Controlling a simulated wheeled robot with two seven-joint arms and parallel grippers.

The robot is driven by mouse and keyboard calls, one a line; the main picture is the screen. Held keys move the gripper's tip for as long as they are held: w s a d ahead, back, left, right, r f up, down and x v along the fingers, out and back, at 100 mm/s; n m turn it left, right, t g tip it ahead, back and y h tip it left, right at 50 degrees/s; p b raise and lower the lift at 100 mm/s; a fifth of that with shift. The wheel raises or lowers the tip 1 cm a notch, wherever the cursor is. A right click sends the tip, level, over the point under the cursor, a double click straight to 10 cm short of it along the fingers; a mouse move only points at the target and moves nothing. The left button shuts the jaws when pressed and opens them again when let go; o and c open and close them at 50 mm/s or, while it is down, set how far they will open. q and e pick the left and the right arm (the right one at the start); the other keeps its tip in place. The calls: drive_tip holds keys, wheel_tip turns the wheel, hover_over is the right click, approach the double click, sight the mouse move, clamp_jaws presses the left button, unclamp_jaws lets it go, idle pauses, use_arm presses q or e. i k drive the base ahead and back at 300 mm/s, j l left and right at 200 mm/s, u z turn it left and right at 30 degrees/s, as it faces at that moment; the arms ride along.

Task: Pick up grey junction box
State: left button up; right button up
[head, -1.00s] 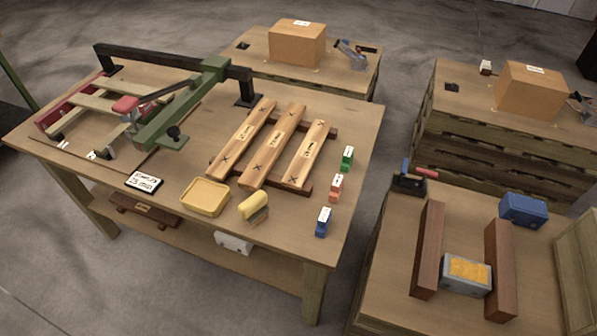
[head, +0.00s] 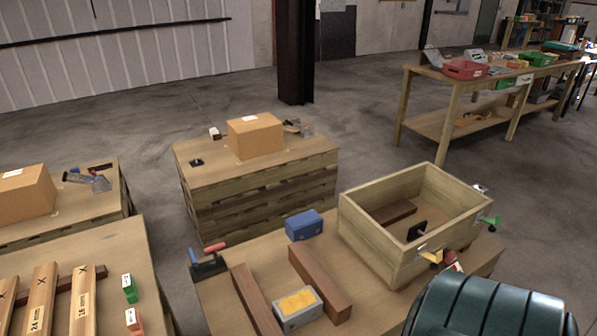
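The grey junction box (head: 297,309) has a yellow-orange patch on its top. It sits on the near wooden table, at the lower middle of the head view. It lies between two dark brown wooden bars, the left bar (head: 256,300) and the right bar (head: 319,283). Neither of my grippers shows in the head view.
A blue box (head: 304,225) stands behind the bars. An open wooden crate (head: 385,240) with clamps takes up the table's right side. A red-and-blue-handled tool (head: 208,262) lies at the left corner. Another pallet table holds a cardboard box (head: 255,137). Grey floor separates the tables.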

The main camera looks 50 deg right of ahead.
sight(294, 311)
drive_tip(key=z, duration=1.85)
